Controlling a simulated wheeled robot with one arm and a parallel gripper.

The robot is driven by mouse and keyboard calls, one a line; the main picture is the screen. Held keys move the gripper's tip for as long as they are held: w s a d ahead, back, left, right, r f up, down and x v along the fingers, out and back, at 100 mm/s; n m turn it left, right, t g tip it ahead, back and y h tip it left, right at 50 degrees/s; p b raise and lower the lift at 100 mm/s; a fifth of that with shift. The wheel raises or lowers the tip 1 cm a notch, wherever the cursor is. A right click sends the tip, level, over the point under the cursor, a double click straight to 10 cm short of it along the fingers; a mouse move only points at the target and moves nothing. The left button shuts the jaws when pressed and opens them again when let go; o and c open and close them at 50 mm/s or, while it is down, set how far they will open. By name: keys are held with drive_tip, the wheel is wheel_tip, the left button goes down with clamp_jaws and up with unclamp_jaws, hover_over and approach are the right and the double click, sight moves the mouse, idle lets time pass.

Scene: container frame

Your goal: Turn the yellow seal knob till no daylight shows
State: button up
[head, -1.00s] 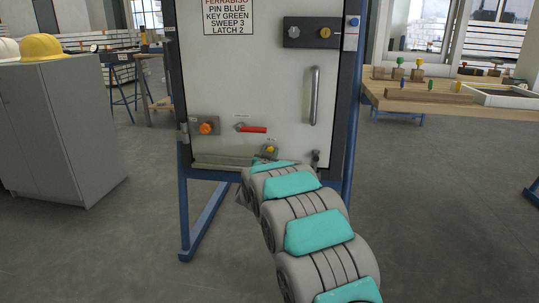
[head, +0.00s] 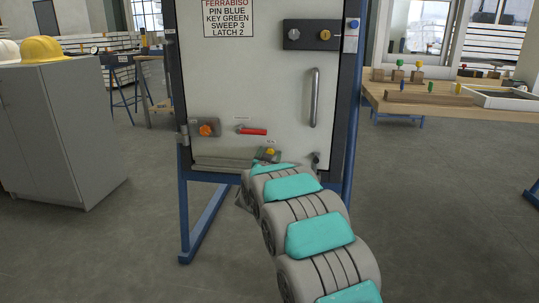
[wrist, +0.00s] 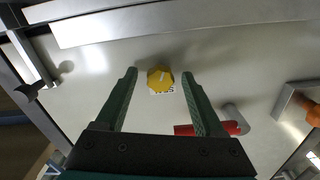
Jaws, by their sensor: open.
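The yellow seal knob (head: 270,152) is low on the pale door panel (head: 265,95), near its bottom edge; my arm covers part of the area around it. In the wrist view the yellow knob (wrist: 160,78) is faceted, with a pale pointer mark and a small label beside it. My gripper (wrist: 159,74) is open, with one green finger on each side of the knob and a visible gap to each. The gripper is hidden behind my arm in the head view. A grey strip (head: 225,163) runs along the door's bottom edge. I cannot tell whether daylight shows there.
A red-handled lever (head: 252,131) and an orange knob (head: 206,129) are left of the yellow knob. A vertical bar handle (head: 314,96) is above right. A grey cabinet (head: 60,130) stands left and a wooden bench (head: 440,102) right. The floor between is clear.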

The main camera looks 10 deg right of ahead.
drive_tip(key=v, duration=0.7)
drive_tip(key=shift+s, duration=0.25)
drive_tip(key=s+a+n+g+y+p, duration=0.25)
drive_tip(key=s+g+y, duration=0.2)
drive_tip(key=s, duration=0.85)
drive_tip(key=s+a+n+g+y+p, duration=0.25)
drive_tip(key=s+g, duration=0.25)
drive_tip(key=s, duration=0.8)
drive_tip(key=s+d+g+p, duration=0.2)
drive_tip(key=s+d+g, duration=0.1)
drive_tip(key=s, duration=1.5)
drive_tip(key=s+d+n+g+h+p, duration=0.1)
drive_tip(key=s+d+g, duration=0.3)
drive_tip(key=s, duration=1.4)
drive_tip(key=shift+r+g+p, duration=0.25)
drive_tip(key=shift+g+p, duration=0.15)
drive_tip(key=shift+g, duration=0.85)
